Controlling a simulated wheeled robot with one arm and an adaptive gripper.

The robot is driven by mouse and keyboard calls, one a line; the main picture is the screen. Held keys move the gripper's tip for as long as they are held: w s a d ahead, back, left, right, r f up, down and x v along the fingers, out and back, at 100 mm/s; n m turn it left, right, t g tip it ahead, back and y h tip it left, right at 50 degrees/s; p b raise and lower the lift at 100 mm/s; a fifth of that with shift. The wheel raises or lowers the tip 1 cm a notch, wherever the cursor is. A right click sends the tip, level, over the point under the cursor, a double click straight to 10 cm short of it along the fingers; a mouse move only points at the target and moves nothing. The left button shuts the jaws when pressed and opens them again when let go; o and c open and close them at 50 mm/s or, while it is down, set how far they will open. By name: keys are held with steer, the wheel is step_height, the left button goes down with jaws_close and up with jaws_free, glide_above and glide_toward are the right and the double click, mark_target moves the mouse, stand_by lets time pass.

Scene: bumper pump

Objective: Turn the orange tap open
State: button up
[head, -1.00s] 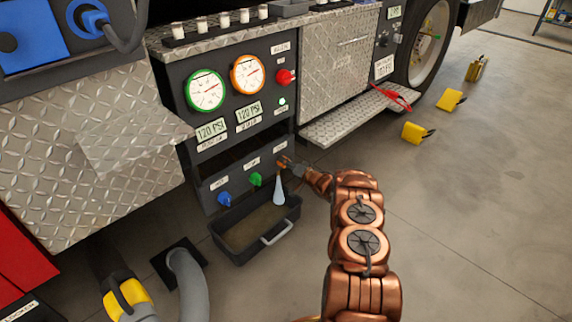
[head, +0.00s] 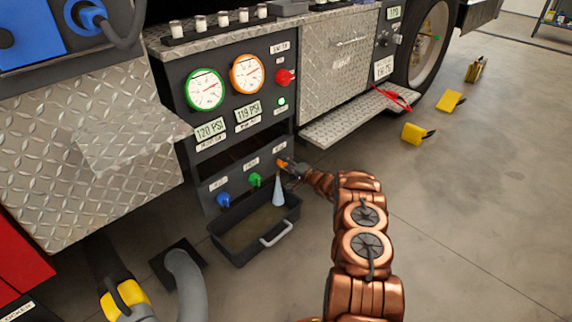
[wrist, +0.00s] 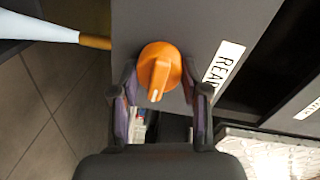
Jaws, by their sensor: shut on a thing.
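The orange tap (wrist: 159,70) sits on the dark panel beside a label reading "REAR" in the wrist view. It also shows in the head view (head: 281,163), partly hidden by my gripper. My gripper (wrist: 162,92) is shut on the orange tap, with one finger on each side of its handle. A pale blue stream (head: 278,191) runs down from under the tap towards the black tray (head: 219,238). In the wrist view the stream (wrist: 40,28) leaves an orange spout.
A blue tap (head: 223,199) and a green tap (head: 255,179) sit left of the orange one. Above are a green gauge (head: 204,89), an orange gauge (head: 247,74) and a red knob (head: 285,77). A tread-plate step (head: 355,115) juts out at right.

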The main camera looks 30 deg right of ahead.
steer(key=o, duration=1.2)
steer(key=shift+c, duration=0.2)
steer(key=v, duration=1.2)
